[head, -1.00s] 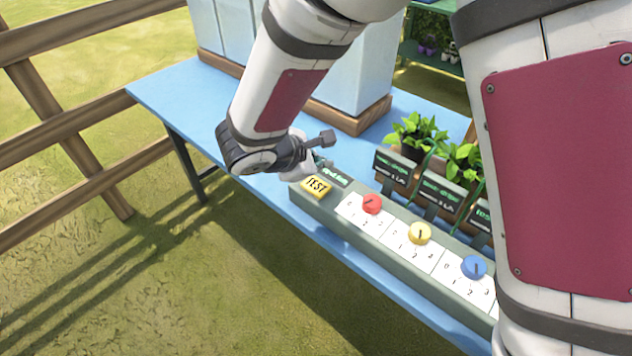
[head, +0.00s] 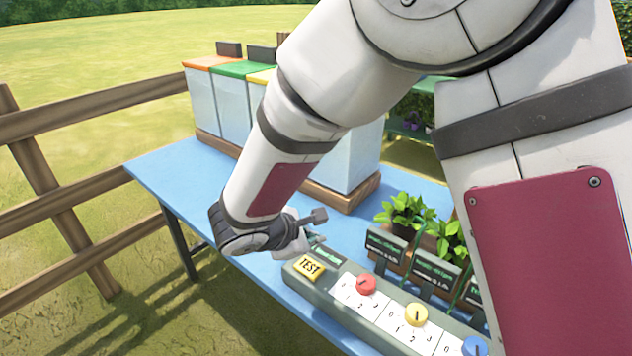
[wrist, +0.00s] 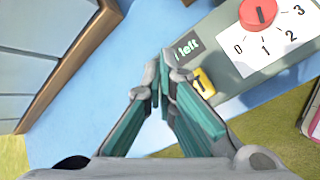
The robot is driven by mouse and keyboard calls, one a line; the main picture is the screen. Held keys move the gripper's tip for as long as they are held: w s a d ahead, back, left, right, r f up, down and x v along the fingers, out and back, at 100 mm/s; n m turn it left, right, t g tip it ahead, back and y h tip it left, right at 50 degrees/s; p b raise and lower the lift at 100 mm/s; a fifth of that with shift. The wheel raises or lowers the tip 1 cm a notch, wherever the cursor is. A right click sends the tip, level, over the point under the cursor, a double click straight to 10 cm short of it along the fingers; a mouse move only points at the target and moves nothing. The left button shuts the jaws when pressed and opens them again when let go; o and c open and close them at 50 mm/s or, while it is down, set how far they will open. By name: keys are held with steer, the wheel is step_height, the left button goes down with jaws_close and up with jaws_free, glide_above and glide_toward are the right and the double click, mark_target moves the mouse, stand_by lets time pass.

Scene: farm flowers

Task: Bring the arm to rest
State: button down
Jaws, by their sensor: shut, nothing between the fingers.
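My gripper (wrist: 158,75) is shut and empty in the wrist view, its teal fingers meeting at the tips. It hangs over the blue table beside the left end of a grey control panel (head: 325,297). In the head view my wrist partly hides it. The yellow TEST button (head: 309,267) sits close by; in the wrist view (wrist: 201,82) the fingers partly cover it. A small dark display (wrist: 187,46) there reads "i left". I cannot tell how high the fingertips are above the table.
The panel carries red (head: 366,284), yellow (head: 416,314) and blue (head: 474,346) knobs on numbered cards. Potted plants (head: 405,215) with dark signs stand behind it. Bins with coloured lids (head: 243,69) line the blue table's (head: 165,175) back. A wooden fence (head: 90,110) is at left.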

steer(key=s+d+r+m+g+h+p, duration=0.1)
steer(key=s+d+r+m+g, duration=0.1)
steer(key=s+d+r+m, duration=0.5)
steer(key=s+d+r+m+g+p, duration=0.2)
steer(key=s+d+r+m, duration=0.1)
steer(key=d+r, duration=0.65)
steer(key=s+d+r+m+y+p, duration=0.1)
steer(key=s+d+r+m+y, duration=0.1)
steer(key=s+m, duration=0.3)
steer(key=s+d+r+m+y+p, duration=0.1)
steer(key=s+d+r+m+y, duration=0.2)
steer(key=s, duration=1)
steer(key=m, duration=0.2)
steer(key=shift+s+r+m+y, duration=0.25)
steer(key=shift+r+m+y, duration=0.05)
steer(key=shift+y, duration=0.1)
